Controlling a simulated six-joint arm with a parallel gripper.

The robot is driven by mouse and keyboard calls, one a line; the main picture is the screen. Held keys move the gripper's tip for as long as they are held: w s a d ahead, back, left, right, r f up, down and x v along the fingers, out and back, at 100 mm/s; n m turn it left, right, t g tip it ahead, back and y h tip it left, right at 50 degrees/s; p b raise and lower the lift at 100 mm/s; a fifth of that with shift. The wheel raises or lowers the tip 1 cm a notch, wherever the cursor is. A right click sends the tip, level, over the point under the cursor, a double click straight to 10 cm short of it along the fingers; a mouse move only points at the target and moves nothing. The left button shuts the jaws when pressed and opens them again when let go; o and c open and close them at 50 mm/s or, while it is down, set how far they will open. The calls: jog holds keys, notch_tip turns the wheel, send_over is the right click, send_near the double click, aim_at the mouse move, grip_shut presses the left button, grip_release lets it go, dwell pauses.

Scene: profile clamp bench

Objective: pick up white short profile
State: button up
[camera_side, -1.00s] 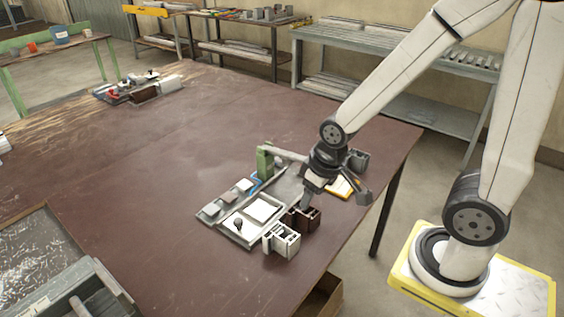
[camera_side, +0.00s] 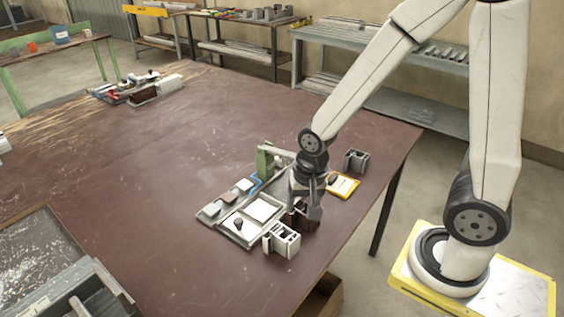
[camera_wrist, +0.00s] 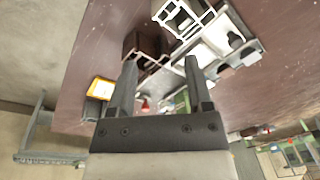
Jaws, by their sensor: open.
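The white short profile (camera_side: 285,241) stands on the table near its front edge, beside the grey fixture tray. In the wrist view the white profile (camera_wrist: 182,17) shows at the top, beyond the fingertips. My gripper (camera_side: 307,213) is open and points down, above and beside a dark brown profile (camera_side: 302,216), to the right of and behind the white one. In the wrist view my gripper (camera_wrist: 160,62) has nothing between its fingers, and the brown profile (camera_wrist: 143,42) lies just past the left finger. My gripper partly hides the brown profile in the side view.
The grey tray (camera_side: 236,241) with white pads and a dark knob lies left of the profiles. A green upright block (camera_side: 265,163) stands behind it. A yellow-edged item (camera_side: 343,187) and a grey profile (camera_side: 356,160) sit to the right. The table's left middle is clear.

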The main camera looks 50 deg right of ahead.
aim_at(291, 239)
jog(key=m, duration=0.1)
jog(key=f+m, duration=0.1)
jog(key=m, duration=0.1)
jog(key=a+m, duration=0.1)
jog(key=m, duration=0.1)
jog(key=shift+w+f+g, duration=0.4)
jog(key=m, duration=0.1)
jog(key=f+m, duration=0.1)
jog(key=m, duration=0.1)
jog(key=a+m, duration=0.1)
jog(key=shift+w+f+m+g, duration=0.2)
jog(key=shift+f+m+g, duration=0.1)
jog(key=shift+m, duration=0.1)
jog(key=shift+f, duration=0.15)
jog(key=shift+f, duration=1.15)
jog(key=shift+f, duration=0.15)
jog(key=shift+a+f, duration=0.15)
jog(key=shift+f, duration=2.3)
grip_shut()
